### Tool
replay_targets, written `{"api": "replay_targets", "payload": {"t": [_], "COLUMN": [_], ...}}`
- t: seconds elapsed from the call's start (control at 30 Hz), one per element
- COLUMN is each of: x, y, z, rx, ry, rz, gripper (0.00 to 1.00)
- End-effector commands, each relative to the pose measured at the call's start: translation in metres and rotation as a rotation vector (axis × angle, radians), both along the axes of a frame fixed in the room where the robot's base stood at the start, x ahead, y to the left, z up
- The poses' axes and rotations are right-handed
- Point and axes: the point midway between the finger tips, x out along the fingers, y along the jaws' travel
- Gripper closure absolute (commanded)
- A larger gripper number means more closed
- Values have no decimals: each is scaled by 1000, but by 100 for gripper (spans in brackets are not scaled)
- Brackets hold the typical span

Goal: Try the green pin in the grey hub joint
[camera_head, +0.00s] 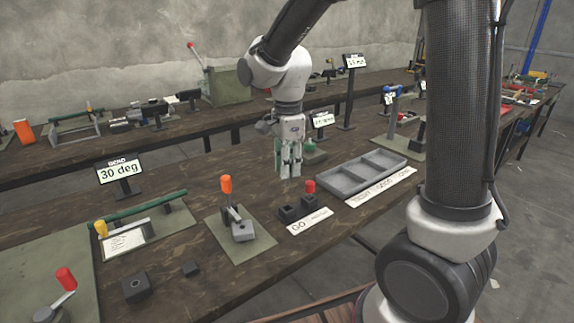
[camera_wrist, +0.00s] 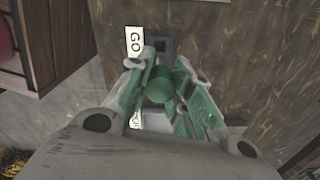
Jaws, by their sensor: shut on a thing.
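My gripper (camera_head: 290,172) points down above the dark wooden bench, between the GO gauge and the far display stands. In the wrist view its green-padded fingers (camera_wrist: 165,88) close around a round green piece, the green pin (camera_wrist: 160,84), seen nearly end-on. The pin's lower part is hidden. I cannot tell for sure which piece is the grey hub joint. A dark block with a round hole (camera_head: 136,287) lies at the front left, well away from my gripper.
A GO gauge block (camera_head: 290,213) with a red-topped piece sits nearby; its label (camera_wrist: 135,42) shows in the wrist view. A grey divided tray (camera_head: 362,172) lies right of my gripper. A 30 deg display (camera_head: 120,171) stands left.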

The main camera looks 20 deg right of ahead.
Motion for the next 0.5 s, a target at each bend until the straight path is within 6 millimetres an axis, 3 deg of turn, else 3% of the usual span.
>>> {"api": "replay_targets", "payload": {"t": [0.5], "x": [0], "y": [0], "z": [-40], "rx": [-1], "ry": [3], "rz": [0], "gripper": [100]}}
